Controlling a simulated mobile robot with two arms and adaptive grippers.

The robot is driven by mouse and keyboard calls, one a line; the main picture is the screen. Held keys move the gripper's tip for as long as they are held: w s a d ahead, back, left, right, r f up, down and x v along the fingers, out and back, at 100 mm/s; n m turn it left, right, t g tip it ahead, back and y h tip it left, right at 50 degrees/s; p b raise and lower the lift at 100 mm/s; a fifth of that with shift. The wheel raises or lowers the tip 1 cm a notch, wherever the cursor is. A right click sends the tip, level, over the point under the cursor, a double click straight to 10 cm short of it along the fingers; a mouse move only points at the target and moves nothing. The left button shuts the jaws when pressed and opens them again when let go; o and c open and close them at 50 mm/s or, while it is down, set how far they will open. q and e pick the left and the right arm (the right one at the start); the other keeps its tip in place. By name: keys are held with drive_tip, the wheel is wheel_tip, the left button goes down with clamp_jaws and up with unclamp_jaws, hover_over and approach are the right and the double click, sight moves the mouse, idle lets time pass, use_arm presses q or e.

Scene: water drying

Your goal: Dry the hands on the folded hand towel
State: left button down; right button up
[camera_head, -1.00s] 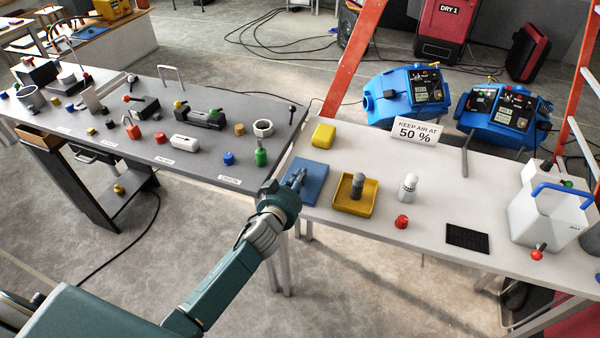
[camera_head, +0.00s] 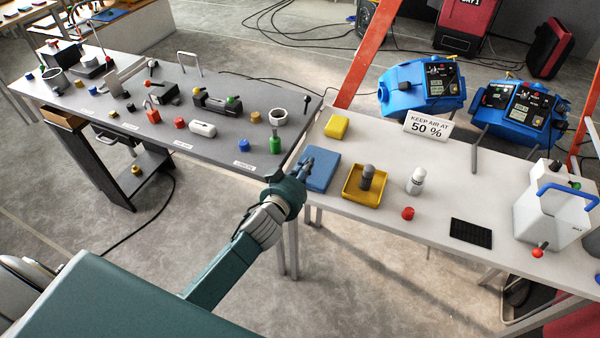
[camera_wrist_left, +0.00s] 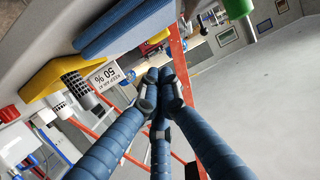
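The folded hand towel (camera_head: 326,170) is blue and lies flat at the left end of the white table. It also shows at the top of the left wrist view (camera_wrist_left: 125,27), as a thick folded slab. My left gripper (camera_head: 306,163) overlaps the towel's left edge in the head view. In the left wrist view its blue fingers (camera_wrist_left: 160,88) come together at the tips with nothing visible between them. They appear apart from the towel there, with a visible gap. My right gripper is in neither view.
A yellow tray (camera_head: 352,194) holding a grey cylinder (camera_head: 367,177) stands right of the towel, and a yellow block (camera_head: 337,127) behind it. A white bottle (camera_head: 416,181) and red knob (camera_head: 408,213) stand further right. A dark grey table (camera_head: 225,158) with several small parts adjoins at left.

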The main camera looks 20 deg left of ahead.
use_arm(q)
drive_tip(key=v, duration=0.5)
drive_tip(key=shift+a+b, duration=0.1)
drive_tip(key=shift+b, duration=0.2)
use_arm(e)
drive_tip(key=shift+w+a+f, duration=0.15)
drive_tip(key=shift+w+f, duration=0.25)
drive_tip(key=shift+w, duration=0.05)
